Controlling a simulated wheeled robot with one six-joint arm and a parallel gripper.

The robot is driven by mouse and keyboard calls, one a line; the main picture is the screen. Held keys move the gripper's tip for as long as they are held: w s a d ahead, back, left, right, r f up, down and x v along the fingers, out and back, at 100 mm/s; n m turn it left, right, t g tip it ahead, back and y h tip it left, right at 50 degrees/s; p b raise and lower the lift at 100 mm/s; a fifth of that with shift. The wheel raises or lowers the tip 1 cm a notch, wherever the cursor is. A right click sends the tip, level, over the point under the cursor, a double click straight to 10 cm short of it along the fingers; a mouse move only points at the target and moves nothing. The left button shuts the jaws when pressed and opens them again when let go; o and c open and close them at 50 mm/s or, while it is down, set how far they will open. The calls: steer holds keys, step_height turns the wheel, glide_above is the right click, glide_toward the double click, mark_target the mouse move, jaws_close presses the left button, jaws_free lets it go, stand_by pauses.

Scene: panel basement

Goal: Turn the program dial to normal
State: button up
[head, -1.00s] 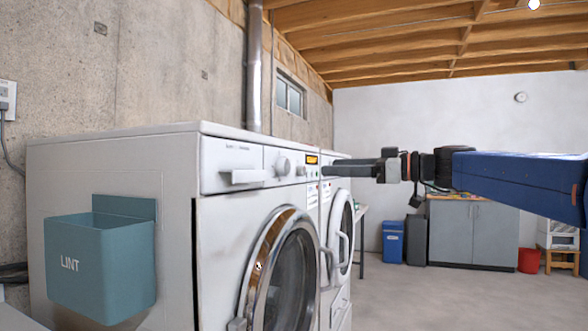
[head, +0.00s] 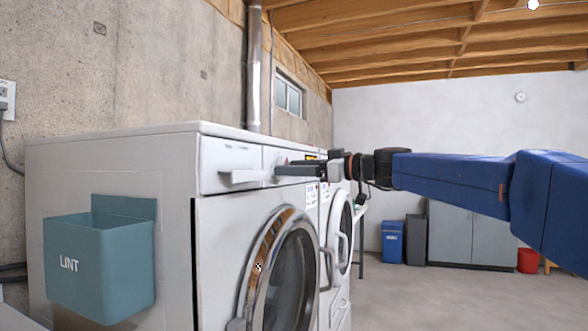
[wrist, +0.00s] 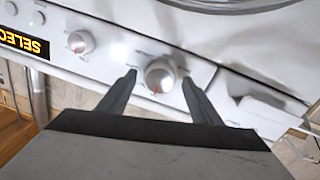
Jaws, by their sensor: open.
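The near white washer (head: 165,150) has a control panel with a round silver dial (wrist: 160,76), seen upside down in the wrist view. A thin red mark shows on the dial's lower edge there. My gripper (wrist: 158,82) is open, with one dark finger on each side of the dial; I cannot tell whether they touch it. In the head view my gripper (head: 278,170) is in front of the panel and hides most of the dial. A smaller silver knob (wrist: 80,41) sits beside the dial. The lit display (wrist: 22,43) reads "SELEC", cut off by the frame.
A drawer handle (head: 242,177) juts from the panel left of my gripper. The round door (head: 285,265) is below. A teal lint bin (head: 98,262) hangs on the machine's side. A second white machine (head: 338,235) stands beyond.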

steer(key=shift+c, duration=0.7)
steer(key=c, duration=0.9)
steer(key=shift+m, duration=0.4)
steer(key=shift+r+m+g, duration=0.1)
steer(key=shift+m+g, duration=0.3)
steer(key=shift+m, duration=3.4)
steer(key=o, duration=1)
